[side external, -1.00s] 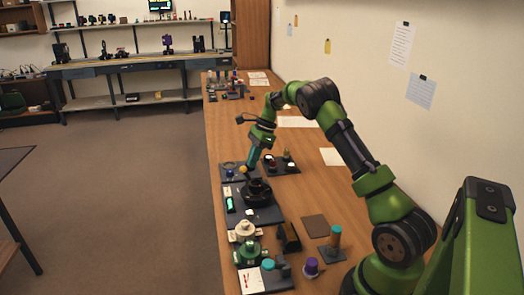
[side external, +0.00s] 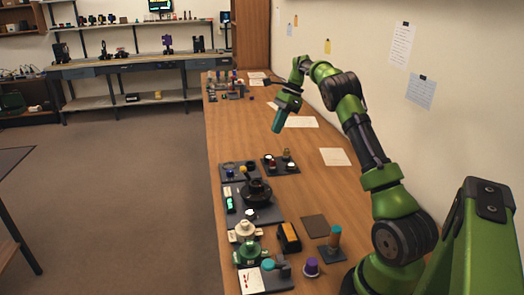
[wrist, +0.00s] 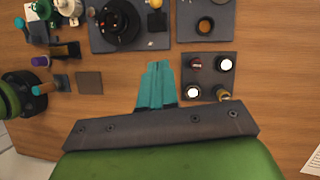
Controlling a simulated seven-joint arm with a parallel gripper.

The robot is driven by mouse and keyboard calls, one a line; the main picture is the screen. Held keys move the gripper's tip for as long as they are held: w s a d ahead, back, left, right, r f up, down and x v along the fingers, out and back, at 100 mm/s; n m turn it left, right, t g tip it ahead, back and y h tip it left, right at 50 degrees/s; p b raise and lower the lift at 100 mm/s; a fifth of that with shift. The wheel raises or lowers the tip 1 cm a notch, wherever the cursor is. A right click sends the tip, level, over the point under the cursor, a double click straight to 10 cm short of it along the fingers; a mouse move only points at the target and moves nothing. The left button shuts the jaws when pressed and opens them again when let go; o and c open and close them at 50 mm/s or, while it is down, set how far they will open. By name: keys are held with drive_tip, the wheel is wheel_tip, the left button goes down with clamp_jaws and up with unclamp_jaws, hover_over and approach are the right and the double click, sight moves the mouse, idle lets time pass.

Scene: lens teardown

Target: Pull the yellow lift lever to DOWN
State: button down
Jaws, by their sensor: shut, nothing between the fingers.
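The yellow lever knob (wrist: 155,4) shows at the top edge of the wrist view, beside a black round device (wrist: 118,22) on a dark plate (wrist: 148,32). The device also shows in the side view (side external: 256,191), where I cannot make out the yellow knob or the lever's marked position clearly. My gripper has teal fingers (wrist: 158,64), pressed together and empty. In the side view my gripper (side external: 277,130) hangs tilted above the bench, beyond the device and clear of it. Nothing touches the lever.
A dark pad with several small caps (side external: 280,165) lies beyond the device; another pad holds a ring (wrist: 206,25). Bare wood surrounds the papers farther back.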

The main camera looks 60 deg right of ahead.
sight(246, 174)
drive_tip(key=s+f+m+t+y, duration=0.5)
drive_tip(key=s+f+m+t, duration=0.35)
drive_tip(key=m, duration=0.85)
drive_tip(key=w+a+f+m, duration=0.1)
drive_tip(key=w+a, duration=0.1)
drive_tip(key=w, duration=0.2)
drive_tip(key=w+a+f+m+t, duration=0.1)
drive_tip(key=w+a+f, duration=0.1)
drive_tip(key=w+a, duration=0.1)
drive_tip(key=w+a+f+m+h, duration=0.1)
drive_tip(key=w+a+m, duration=0.1)
drive_tip(key=w, duration=0.3)
drive_tip(key=shift+a+f+t, duration=0.15)
drive_tip(key=shift+a+t, duration=0.2)
drive_tip(key=shift+a, duration=0.3)
